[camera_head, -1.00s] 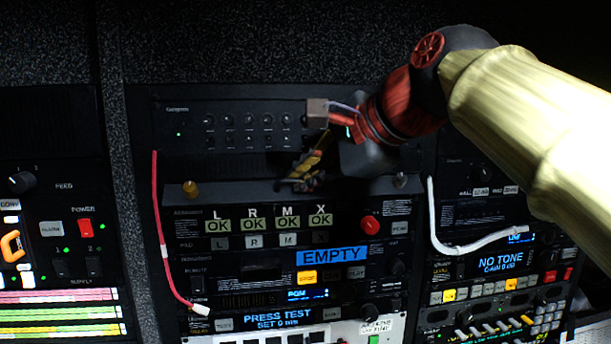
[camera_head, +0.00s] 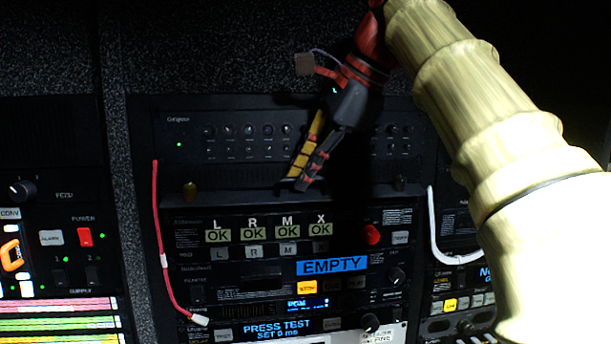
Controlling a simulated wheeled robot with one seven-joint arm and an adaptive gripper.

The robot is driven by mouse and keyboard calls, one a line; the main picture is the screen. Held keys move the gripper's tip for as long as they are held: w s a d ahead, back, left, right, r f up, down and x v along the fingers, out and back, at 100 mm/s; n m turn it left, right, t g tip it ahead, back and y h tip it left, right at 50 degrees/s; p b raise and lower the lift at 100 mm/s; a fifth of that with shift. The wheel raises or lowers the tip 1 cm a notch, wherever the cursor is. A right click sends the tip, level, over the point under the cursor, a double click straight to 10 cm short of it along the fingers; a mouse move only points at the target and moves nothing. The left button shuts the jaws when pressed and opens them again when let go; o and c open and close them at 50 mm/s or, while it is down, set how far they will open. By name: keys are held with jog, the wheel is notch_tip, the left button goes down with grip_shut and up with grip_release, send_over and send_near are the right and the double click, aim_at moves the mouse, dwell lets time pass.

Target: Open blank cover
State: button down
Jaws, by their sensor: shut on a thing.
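The blank cover (camera_head: 235,197) is a dark strip across the middle rack, below a unit with rows of small knobs. A brass-coloured knob (camera_head: 190,190) is at its left end and a darker knob (camera_head: 400,183) at its right end. My gripper (camera_head: 297,184) reaches down from the upper right, with its fingertips at the middle of the cover's upper edge. Its yellow-striped and dark fingers are close together, shut on the cover. The exact contact is too dark to see. My gripper and its shadow darken the area just right of the fingers.
The knob unit (camera_head: 225,140) is directly above. Below is a unit with lit OK buttons (camera_head: 252,235) and a red knob (camera_head: 372,234). A red cable (camera_head: 160,245) hangs left of the cover, and a white cable (camera_head: 434,230) right of it.

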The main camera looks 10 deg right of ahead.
jog(key=shift+r+g, duration=0.1)
jog(key=shift+g, duration=0.2)
dwell(0.4)
jog(key=c, duration=2)
grip_release()
jog(key=shift+w, duration=0.1)
jog(key=shift+o, duration=0.2)
jog(key=shift+d+r, duration=0.2)
jog(key=shift+r, duration=0.2)
jog(key=s+d, duration=0.8)
jog(key=shift+s+d, duration=0.35)
jog(key=shift+s, duration=0.05)
